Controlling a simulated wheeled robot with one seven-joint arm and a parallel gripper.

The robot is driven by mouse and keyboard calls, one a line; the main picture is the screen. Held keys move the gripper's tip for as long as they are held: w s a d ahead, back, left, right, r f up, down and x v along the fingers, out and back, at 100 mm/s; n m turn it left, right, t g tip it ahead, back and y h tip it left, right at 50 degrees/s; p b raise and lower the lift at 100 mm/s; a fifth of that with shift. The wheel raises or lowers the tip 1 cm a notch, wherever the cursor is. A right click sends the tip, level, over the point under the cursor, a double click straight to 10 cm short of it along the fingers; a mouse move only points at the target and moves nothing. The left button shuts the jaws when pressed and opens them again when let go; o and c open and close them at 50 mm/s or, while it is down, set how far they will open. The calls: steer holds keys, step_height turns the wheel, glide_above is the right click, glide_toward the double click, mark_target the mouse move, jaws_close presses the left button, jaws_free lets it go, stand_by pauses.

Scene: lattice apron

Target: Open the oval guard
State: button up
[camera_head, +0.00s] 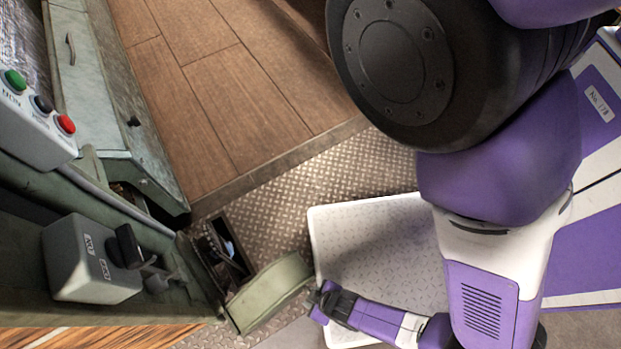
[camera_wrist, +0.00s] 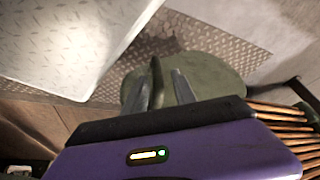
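The oval guard (camera_head: 270,292) is a pale green rounded cover at the lower end of the green machine. In the head view it stands out from the body, beside a dark opening (camera_head: 228,245) with parts inside. In the wrist view its broad face (camera_wrist: 215,75) lies just beyond my fingers. My gripper (camera_head: 318,300) is at the guard's right end. In the wrist view my gripper's (camera_wrist: 163,88) two fingers are apart, with a dark curved handle-like piece (camera_wrist: 156,75) between them, nearer the left finger. Whether a finger touches it I cannot tell.
A grey switch box (camera_head: 90,262) with a black knob and a control panel (camera_head: 35,115) with green and red buttons are on the machine at left. A white tread platform (camera_head: 375,245) lies right of the guard. Diamond-plate floor (camera_head: 290,195) is clear behind it.

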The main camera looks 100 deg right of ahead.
steer(key=p+v, duration=0.1)
steer(key=v, duration=0.5)
steer(key=shift+r, duration=0.2)
